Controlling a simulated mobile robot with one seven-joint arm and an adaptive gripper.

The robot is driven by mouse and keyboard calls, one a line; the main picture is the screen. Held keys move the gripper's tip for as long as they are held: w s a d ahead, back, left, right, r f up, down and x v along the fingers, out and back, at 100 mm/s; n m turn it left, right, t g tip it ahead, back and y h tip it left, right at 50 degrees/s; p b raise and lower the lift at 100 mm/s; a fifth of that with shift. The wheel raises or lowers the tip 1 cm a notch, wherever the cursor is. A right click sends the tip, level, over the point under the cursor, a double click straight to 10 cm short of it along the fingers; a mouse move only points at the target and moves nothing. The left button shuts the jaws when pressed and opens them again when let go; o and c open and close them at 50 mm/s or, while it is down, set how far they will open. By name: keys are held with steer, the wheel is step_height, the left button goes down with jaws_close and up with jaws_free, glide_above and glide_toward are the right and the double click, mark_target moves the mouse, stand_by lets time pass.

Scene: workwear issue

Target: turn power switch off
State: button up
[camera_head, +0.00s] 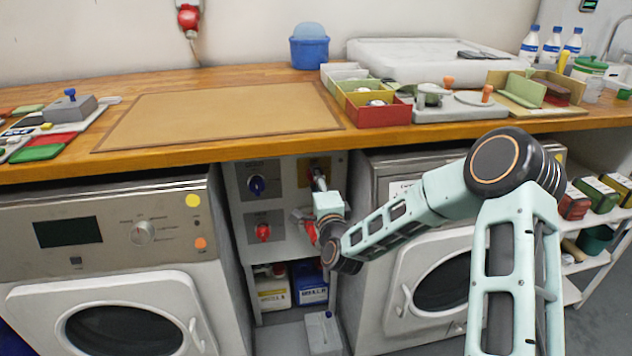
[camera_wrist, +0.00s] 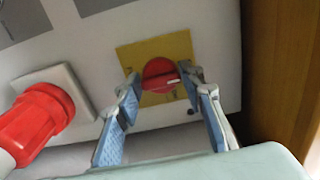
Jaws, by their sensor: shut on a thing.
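The power switch is a red round knob (camera_wrist: 158,72) on a square yellow plate (camera_wrist: 128,56), seen in the wrist view. A pale line on the knob lies close to level in that picture. My gripper (camera_wrist: 162,82) is shut on the knob, one finger at each side. In the head view my gripper (camera_head: 318,180) is at the upper right of the grey panel (camera_head: 285,205) under the counter. It hides most of the knob there, and only part of the yellow plate (camera_head: 307,166) shows.
A red plug (camera_wrist: 35,120) in a socket is close by at left in the wrist view. A blue knob (camera_head: 256,186) and another red knob (camera_head: 263,232) are on the same panel. The wooden counter (camera_head: 180,150) overhangs it; washing machines (camera_head: 112,270) flank it.

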steer(key=o, duration=1.2)
steer(key=shift+c, duration=0.2)
steer(key=v, duration=1.2)
